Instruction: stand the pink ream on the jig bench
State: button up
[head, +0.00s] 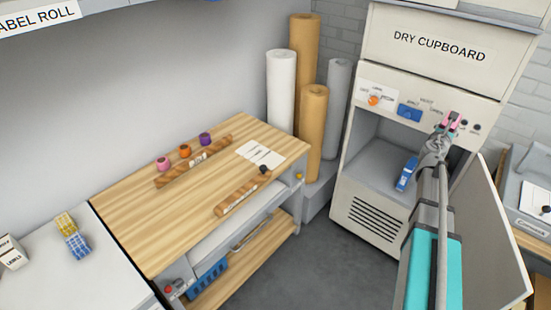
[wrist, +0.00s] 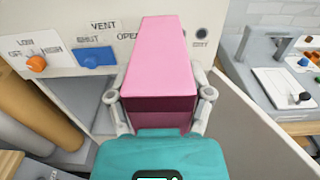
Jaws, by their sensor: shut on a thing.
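The pink ream (wrist: 158,58) is a pink block with a darker near end, held between the two fingers of my gripper (wrist: 160,97). In the head view the ream (head: 454,119) shows small at the tip of my gripper (head: 441,136), up in front of the dry cupboard's control panel. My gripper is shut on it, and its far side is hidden. A wood-topped bench (head: 150,225), which I take for the jig bench, stands left of centre. It bears two wooden bars and a white sheet (head: 260,155).
The dry cupboard (head: 370,215) stands open, its door (head: 490,220) swung out to the right. Tall rolls (head: 281,90) stand between bench and cupboard. Pink, orange and purple small items (head: 184,151) sit by the rear bar. The bench's middle top is clear.

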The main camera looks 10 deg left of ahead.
notch_tip(320, 180, up, 7)
jog(key=p, duration=0.6)
jog(key=shift+r, duration=0.2)
jog(key=shift+a, duration=0.1)
